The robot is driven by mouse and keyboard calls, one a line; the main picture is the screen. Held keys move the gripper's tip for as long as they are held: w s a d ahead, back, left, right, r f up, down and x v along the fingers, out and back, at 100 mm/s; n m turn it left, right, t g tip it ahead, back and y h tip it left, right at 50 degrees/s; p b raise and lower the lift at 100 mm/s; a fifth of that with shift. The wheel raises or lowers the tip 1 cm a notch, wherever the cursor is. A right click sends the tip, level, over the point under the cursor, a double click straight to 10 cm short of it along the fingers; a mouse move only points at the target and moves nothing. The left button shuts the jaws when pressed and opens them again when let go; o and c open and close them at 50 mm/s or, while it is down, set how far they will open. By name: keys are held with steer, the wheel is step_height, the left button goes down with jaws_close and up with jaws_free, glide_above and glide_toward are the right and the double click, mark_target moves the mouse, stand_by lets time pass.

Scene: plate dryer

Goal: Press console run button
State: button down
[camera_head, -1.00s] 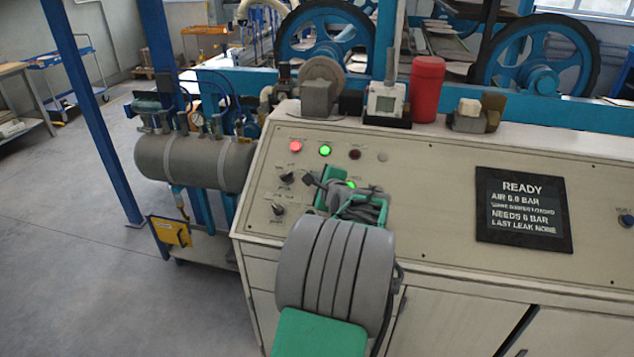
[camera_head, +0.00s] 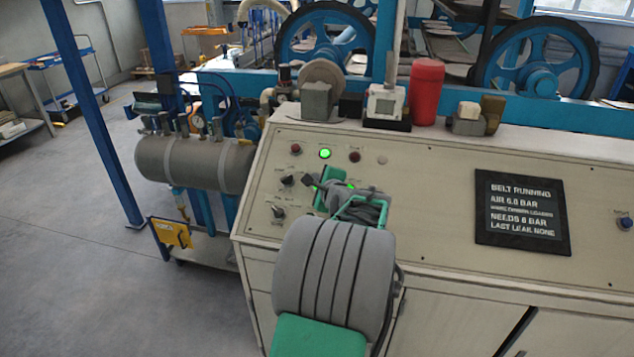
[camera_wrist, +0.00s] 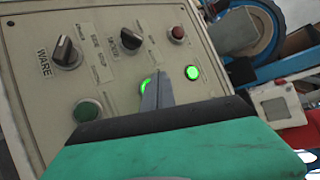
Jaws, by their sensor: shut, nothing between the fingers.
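The cream console (camera_head: 430,200) fills the middle of the head view, with my arm reaching over its left part. My gripper (camera_wrist: 158,84) is shut and empty, its grey fingertips at the panel in the wrist view. A glowing green button (camera_wrist: 145,86) shows right at the fingertips, partly hidden by them; I cannot tell whether they still touch it. In the head view the gripper (camera_head: 311,180) is partly hidden by my wrist. The console display (camera_head: 520,210) reads "BELT RUNNING", "AIR 6.0 BAR", "NEEDS 6 BAR" and "LAST LEAK NONE".
Near the fingers are a lit green lamp (camera_wrist: 192,73), a dark red lamp (camera_wrist: 177,33), an unlit green button (camera_wrist: 88,110) and two black knobs (camera_wrist: 66,51). A red cylinder (camera_head: 427,92) and a small white meter (camera_head: 385,102) stand along the console's back edge.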

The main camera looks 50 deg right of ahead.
steer(key=r+p, duration=0.1)
steer(key=a+r+p, duration=0.1)
steer(key=s+a+r+p, duration=0.1)
steer(key=r, duration=0.1)
steer(key=shift+a+r, duration=0.1)
steer(key=shift+a, duration=0.05)
stand_by(0.4)
stand_by(0.6)
steer(key=w+a+f+n+g+y, duration=0.1)
steer(key=w+a+n+y, duration=0.25)
steer(key=a+n, duration=0.75)
steer(key=w+a+f+n+g+y, duration=0.1)
steer(key=w+a+n+g+y, duration=0.25)
steer(key=a, duration=1.25)
steer(key=s+a+f+n+g, duration=0.1)
steer(key=s+a+n, duration=0.5)
steer(key=a+n, duration=0.2)
steer(key=s+a+f+n+g+y, duration=0.1)
steer(key=s+a+n, duration=0.5)
steer(key=a, duration=0.6)
steer(key=shift+s+n+g, duration=0.4)
steer(key=shift+n+g, duration=0.25)
steer(key=shift+n, duration=0.3)
steer(key=shift+d+f, duration=0.1)
